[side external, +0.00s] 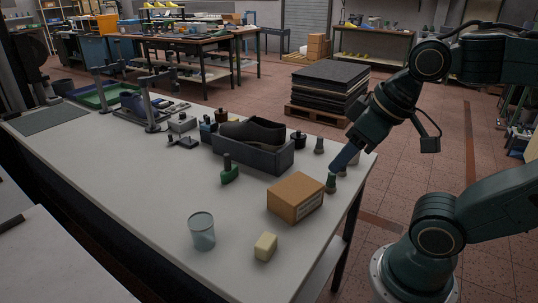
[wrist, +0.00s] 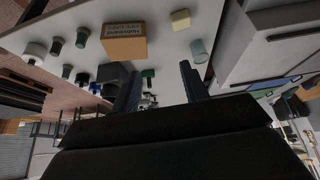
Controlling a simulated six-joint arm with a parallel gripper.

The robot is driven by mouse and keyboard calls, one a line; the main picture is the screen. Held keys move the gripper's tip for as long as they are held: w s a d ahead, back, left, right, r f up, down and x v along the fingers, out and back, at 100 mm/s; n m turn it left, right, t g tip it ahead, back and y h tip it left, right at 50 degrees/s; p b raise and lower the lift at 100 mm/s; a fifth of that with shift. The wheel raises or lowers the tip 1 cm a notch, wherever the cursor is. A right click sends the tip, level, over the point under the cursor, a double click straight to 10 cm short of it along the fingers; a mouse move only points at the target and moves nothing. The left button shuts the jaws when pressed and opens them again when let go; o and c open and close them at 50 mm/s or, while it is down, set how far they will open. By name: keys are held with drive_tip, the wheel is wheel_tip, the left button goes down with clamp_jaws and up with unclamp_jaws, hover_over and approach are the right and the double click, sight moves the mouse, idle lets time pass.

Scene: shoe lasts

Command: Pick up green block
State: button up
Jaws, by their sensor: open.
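The green block (side external: 229,175) stands on the white table, left of the cardboard box, with a dark upright piece on top of it. In the wrist view the green block (wrist: 149,73) shows small, between my two fingers. My gripper (side external: 340,163) is over the right edge of the table, well to the right of the block and apart from it. In the wrist view my gripper (wrist: 160,70) is open, with nothing held between its fingers.
A glass (side external: 202,232) and a pale yellow block (side external: 265,247) are in front. Table left of the green block is clear.

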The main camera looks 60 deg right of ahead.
drive_tip(key=w+d+r+n+g+y, duration=0.1)
drive_tip(key=w+r+n, duration=0.2)
drive_tip(key=w, duration=0.8)
drive_tip(key=w+r+n+g+y, duration=0.1)
drive_tip(key=w+r+n, duration=0.2)
drive_tip(key=w, duration=0.8)
drive_tip(key=w+d+f+n+g+y, duration=0.1)
drive_tip(key=w+d+f+n, duration=0.6)
drive_tip(key=w+d+f, duration=0.7)
drive_tip(key=shift+w+d+g+y, duration=0.4)
drive_tip(key=shift+w+d+y, duration=0.1)
drive_tip(key=shift+w, duration=0.05)
drive_tip(key=shift+f, duration=0.2)
hover_over(229, 167)
drive_tip(key=d, duration=0.2)
drive_tip(key=shift+w+d+f, duration=0.1)
drive_tip(key=shift+f, duration=1.85)
drive_tip(key=shift+w+d+f, duration=0.1)
drive_tip(key=shift+f, duration=1.8)
drive_tip(key=shift+a, duration=0.1)
